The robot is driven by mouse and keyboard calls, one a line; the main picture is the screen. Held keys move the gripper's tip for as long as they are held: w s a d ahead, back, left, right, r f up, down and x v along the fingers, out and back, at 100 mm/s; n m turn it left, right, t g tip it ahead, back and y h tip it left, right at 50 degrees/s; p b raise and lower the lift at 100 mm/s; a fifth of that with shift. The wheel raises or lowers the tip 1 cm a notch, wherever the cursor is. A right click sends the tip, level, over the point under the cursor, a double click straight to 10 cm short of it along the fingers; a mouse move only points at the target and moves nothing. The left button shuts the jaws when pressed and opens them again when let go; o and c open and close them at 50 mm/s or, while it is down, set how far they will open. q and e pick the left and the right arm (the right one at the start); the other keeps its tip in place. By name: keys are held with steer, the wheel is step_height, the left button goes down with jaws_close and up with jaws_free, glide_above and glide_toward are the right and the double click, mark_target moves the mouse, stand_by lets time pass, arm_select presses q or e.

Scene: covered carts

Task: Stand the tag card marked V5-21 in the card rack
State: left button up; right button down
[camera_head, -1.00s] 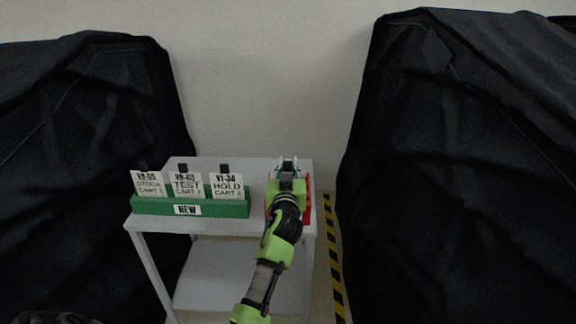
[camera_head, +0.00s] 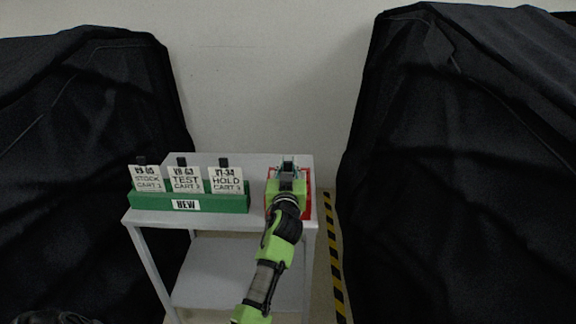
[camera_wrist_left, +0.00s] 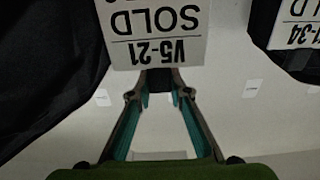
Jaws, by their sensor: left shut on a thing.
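My left gripper (camera_head: 288,166) is at the right end of the grey cart, over a red tray-like holder (camera_head: 307,207). In the left wrist view, the gripper (camera_wrist_left: 160,78) is shut on the dark tab of a white tag card (camera_wrist_left: 157,30), marked V5-21 SOLD, which appears upside down there. This card is hidden in the head view. The green card rack (camera_head: 232,204), with a NEW label, stands on the cart to the left. It holds three upright cards: STOCK (camera_head: 147,180), TEST (camera_head: 186,181) and V1-34 HOLD (camera_head: 226,181). My right gripper is not in view.
The grey cart (camera_head: 258,163) has a lower shelf (camera_head: 240,285). Black covered carts (camera_head: 90,120) and (camera_head: 460,170) flank it closely. A white wall stands behind. Yellow-black tape (camera_head: 333,250) runs along the floor to the right.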

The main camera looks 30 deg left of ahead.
arm_select(q)
steer(key=o, duration=1)
steer(key=v, duration=0.7)
steer(key=shift+s, duration=0.25)
steer(key=shift+d, duration=0.1)
